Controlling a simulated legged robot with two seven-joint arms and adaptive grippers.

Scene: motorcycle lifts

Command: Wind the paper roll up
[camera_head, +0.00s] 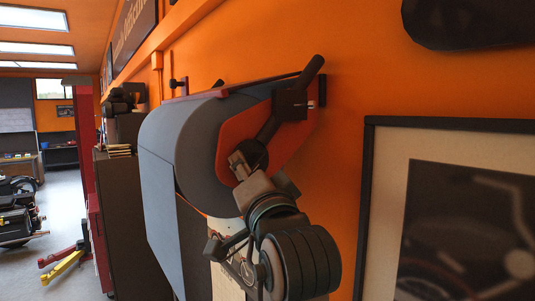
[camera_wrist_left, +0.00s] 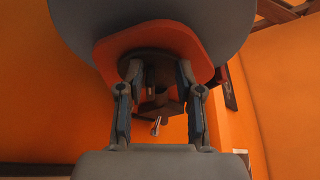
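The paper roll holder (camera_head: 200,150) is a big grey drum housing on the orange wall, with an orange-red end plate (camera_head: 285,150). A dark crank (camera_head: 300,88) slants across the plate, with a round dark part at its lower end. Pale paper (camera_head: 224,278) hangs below, partly hidden by my arm. My left gripper (camera_head: 245,163) is at this lower end. In the left wrist view, the fingers (camera_wrist_left: 158,72) stand wide apart with the round part (camera_wrist_left: 152,56) between or just beyond the tips; contact is unclear. My right gripper is not in view.
A framed picture (camera_head: 368,220) hangs on the wall at the right. A dark cabinet (camera_head: 125,215) stands left of the holder. A yellow stand leg (camera_head: 62,270) and a motorcycle (camera_head: 18,215) are farther left, with open grey floor between.

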